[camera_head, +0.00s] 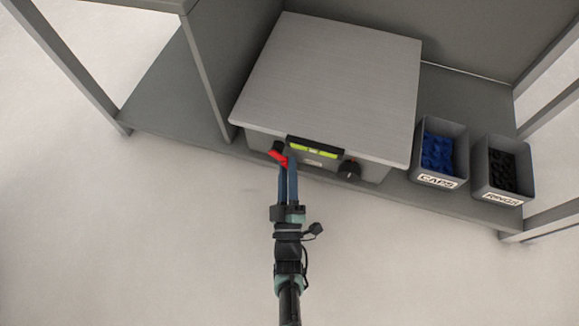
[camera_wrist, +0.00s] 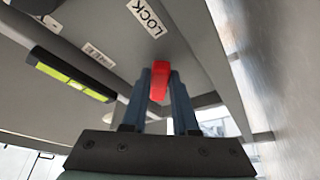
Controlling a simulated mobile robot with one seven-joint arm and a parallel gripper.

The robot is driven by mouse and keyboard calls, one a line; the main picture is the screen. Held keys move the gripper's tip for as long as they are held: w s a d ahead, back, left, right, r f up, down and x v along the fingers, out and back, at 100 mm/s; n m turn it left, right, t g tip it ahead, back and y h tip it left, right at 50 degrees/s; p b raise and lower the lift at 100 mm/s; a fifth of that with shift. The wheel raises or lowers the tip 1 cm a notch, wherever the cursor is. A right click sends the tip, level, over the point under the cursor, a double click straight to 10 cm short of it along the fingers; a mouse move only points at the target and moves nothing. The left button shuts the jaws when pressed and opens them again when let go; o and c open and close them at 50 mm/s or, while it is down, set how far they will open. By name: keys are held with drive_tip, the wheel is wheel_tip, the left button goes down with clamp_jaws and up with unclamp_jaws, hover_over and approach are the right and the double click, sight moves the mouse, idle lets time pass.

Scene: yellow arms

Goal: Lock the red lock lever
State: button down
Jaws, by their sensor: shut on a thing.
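The red lock lever (camera_head: 278,157) is on the front face of a grey box (camera_head: 330,75), left of a yellow-green level strip. In the wrist view the red lever (camera_wrist: 158,80) sits between the two blue fingers of my gripper (camera_wrist: 158,90). The fingers are shut on it, and its lower end is partly hidden by them. A white label reading LOCK (camera_wrist: 145,18) is close to the lever. In the head view my gripper (camera_head: 286,168) reaches up to the lever from below.
The level strip (camera_head: 313,151) and a black knob (camera_head: 349,169) are on the box front, right of the lever. A CAPS bin (camera_head: 439,181) with blue parts and a RINGS bin (camera_head: 503,196) with black parts stand at right. Floor in front is clear.

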drive_tip(key=shift+a+f+m, duration=0.1)
drive_tip(key=shift+a+m, duration=0.25)
drive_tip(key=shift+m, duration=0.25)
drive_tip(key=c, duration=0.8)
unclamp_jaws()
drive_tip(key=shift+o, duration=0.6)
drive_tip(key=shift+d, duration=0.1)
drive_tip(key=v, duration=0.7)
drive_tip(key=shift+s+f, duration=0.2)
